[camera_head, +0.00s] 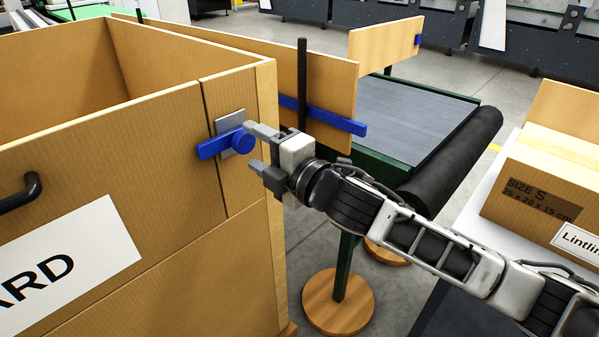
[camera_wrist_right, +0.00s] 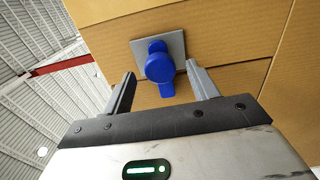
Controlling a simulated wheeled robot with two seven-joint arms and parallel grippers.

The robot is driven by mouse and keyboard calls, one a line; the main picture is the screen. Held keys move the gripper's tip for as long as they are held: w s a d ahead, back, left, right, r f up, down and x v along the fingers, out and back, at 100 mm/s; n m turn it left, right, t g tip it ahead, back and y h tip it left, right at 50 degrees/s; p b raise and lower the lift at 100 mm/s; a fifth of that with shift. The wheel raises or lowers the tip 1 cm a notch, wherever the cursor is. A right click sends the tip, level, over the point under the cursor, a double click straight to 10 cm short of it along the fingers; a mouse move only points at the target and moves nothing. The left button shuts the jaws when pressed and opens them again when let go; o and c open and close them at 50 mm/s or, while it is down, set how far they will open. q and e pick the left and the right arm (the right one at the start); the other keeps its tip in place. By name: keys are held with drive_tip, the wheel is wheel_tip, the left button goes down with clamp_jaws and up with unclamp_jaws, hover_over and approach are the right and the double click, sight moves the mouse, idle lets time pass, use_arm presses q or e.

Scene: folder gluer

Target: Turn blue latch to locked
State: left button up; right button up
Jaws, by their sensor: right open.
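The blue latch (camera_head: 216,146) sits on a grey plate (camera_head: 230,118) on the front of a large cardboard-coloured box (camera_head: 120,135), near its right edge. Its round knob is at the right and its bar points left, tilted slightly down, across the seam in the panel. In the right wrist view the blue latch (camera_wrist_right: 160,66) lies between and beyond the fingertips. My right gripper (camera_head: 256,148) is open, with its fingers on either side of the knob's front; I cannot tell whether they touch it. The right wrist view shows the open gripper (camera_wrist_right: 163,88) empty. My left gripper is not seen.
A black handle (camera_head: 22,193) and a white label (camera_head: 70,265) are on the box front. Behind the right arm are a conveyor (camera_head: 410,115) and a wooden panel with a blue bar (camera_head: 335,120). A carton (camera_head: 535,190) stands at the right.

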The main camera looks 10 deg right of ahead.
drive_tip(key=b+v, duration=0.2)
drive_tip(key=v, duration=1)
drive_tip(key=shift+s, duration=0.1)
wheel_tip(320, 180, down, 16)
drive_tip(key=s+d+m+h, duration=0.15)
drive_tip(key=m+h, duration=0.25)
drive_tip(key=m, duration=0.8)
drive_tip(key=s+d+f+m+g+h, duration=0.1)
drive_tip(key=s+d+f+m+g, duration=0.1)
drive_tip(key=s+f+m, duration=0.3)
drive_tip(key=s+d+f+m+g+h, duration=0.1)
drive_tip(key=s+f+m, duration=0.4)
drive_tip(key=f, duration=0.6)
drive_tip(key=s+g+h, duration=0.1)
drive_tip(key=s, duration=0.1)
drive_tip(key=shift+s+d+m+h, duration=0.3)
drive_tip(key=shift+s+d+m, duration=0.05)
drive_tip(key=shift+s+m, duration=0.05)
drive_tip(key=shift+f, duration=0.15)
